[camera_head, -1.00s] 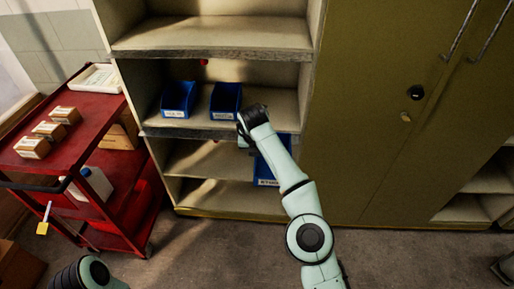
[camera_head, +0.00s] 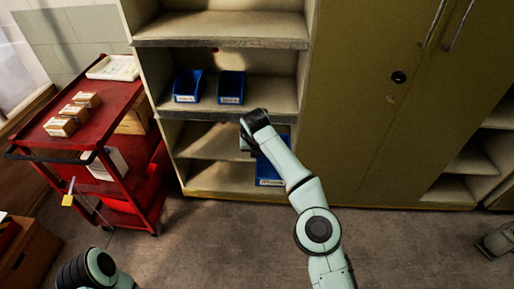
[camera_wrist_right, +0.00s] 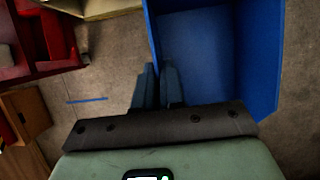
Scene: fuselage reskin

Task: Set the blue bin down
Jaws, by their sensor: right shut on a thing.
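The held blue bin (camera_head: 269,168), with a white label on its front, shows below and right of my right gripper (camera_head: 245,146) in the head view. In the right wrist view the bin (camera_wrist_right: 222,55) fills the upper right, and the gripper's two dark fingers (camera_wrist_right: 158,88) are shut at its left wall. The bin is partly hidden by my right forearm in the head view. It appears before the shelf unit's right side; I cannot tell whether it touches anything. My left arm shows only at the lower left, its gripper out of view.
Two blue bins (camera_head: 187,86) (camera_head: 231,87) stand on the middle shelf (camera_head: 210,112). The lower shelf (camera_head: 209,141) looks empty. A red cart (camera_head: 105,119) with small boxes stands left, an olive cabinet (camera_head: 375,130) right. The floor (camera_head: 190,245) in front is open.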

